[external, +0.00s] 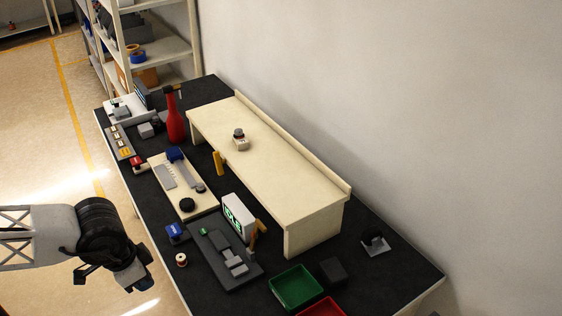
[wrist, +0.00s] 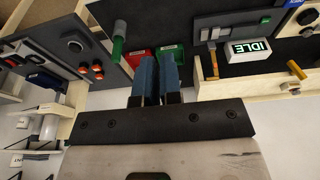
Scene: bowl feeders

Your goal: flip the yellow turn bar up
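The yellow turn bar (external: 218,163) stands upright at the front face of the cream raised shelf, near its middle, in the external view. A yellow bar that looks like the same one shows at the right of the wrist view (wrist: 297,70), beside the pale shelf edge. My gripper (external: 140,278) hangs off the front side of the bench, low and left, well apart from the bar. In the wrist view its two blue fingers (wrist: 159,76) lie close together with nothing seen between them.
The cream raised shelf (external: 262,165) runs along the wall. A display reading IDLE (external: 238,216), a wooden-handled tool (external: 258,232), a red bottle (external: 175,122) and a green bin (external: 297,287) stand on the dark bench. A cream board (external: 190,203) lies before the bar.

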